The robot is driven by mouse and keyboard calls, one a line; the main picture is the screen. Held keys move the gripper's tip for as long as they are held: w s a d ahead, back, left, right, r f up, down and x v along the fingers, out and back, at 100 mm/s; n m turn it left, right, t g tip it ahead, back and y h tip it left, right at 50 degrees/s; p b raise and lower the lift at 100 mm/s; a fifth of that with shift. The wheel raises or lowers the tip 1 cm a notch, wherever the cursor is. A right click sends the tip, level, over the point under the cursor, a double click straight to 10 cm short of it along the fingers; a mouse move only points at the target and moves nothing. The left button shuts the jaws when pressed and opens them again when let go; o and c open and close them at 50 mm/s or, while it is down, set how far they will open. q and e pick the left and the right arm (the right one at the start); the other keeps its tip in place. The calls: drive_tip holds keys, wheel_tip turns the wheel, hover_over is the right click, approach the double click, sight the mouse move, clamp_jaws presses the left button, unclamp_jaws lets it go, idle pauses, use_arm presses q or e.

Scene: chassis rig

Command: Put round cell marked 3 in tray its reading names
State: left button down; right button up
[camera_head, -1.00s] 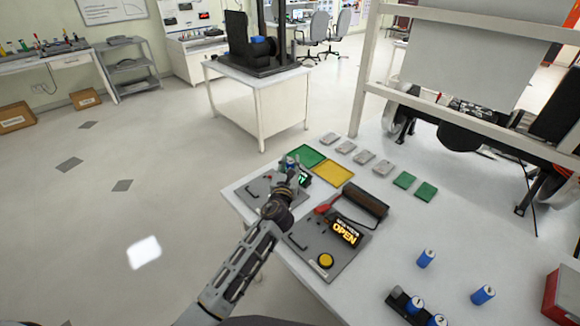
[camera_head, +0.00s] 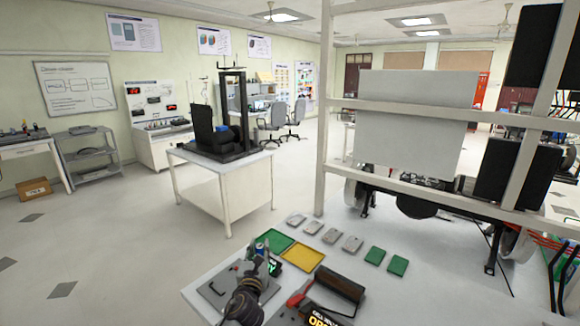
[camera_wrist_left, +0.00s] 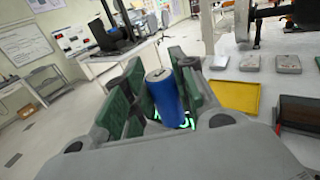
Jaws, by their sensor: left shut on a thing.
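My left gripper (camera_head: 265,260) is shut on a blue round cell (camera_head: 260,247). The left wrist view shows the cell (camera_wrist_left: 167,98) upright between the green finger pads; I cannot read its mark. The gripper is by a grey tester (camera_head: 222,290) with a green-lit display (camera_head: 275,266), partly hidden by the gripper, its reading not legible. A green tray (camera_head: 262,235) lies just beyond the gripper, with a yellow tray (camera_head: 303,257) to its right. The yellow tray also shows in the left wrist view (camera_wrist_left: 235,96). My right gripper is out of view.
A second device (camera_head: 318,320) with an orange display and red lever is cut off at the bottom edge. A dark bar-shaped object (camera_head: 340,290) lies near it. Grey blocks (camera_head: 331,235) and green blocks (camera_head: 398,265) line the table beyond. A white frame (camera_head: 327,120) stands behind.

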use_arm(q)
drive_tip(key=s+a+r, duration=0.5)
drive_tip(key=a+r, duration=0.1)
drive_tip(key=r, duration=0.3)
drive_tip(key=s+a+f, duration=0.2)
drive_tip(key=s+f, duration=0.3)
drive_tip(key=f, duration=0.2)
drive_tip(key=s+a+f, duration=0.3)
drive_tip(key=s+f, duration=0.2)
drive_tip(key=f, duration=0.3)
drive_tip(key=shift+a+f+y, duration=0.25)
drive_tip(key=shift+y, duration=0.05)
drive_tip(key=shift+s, duration=0.1)
drive_tip(key=shift+r, duration=0.15)
idle(0.3)
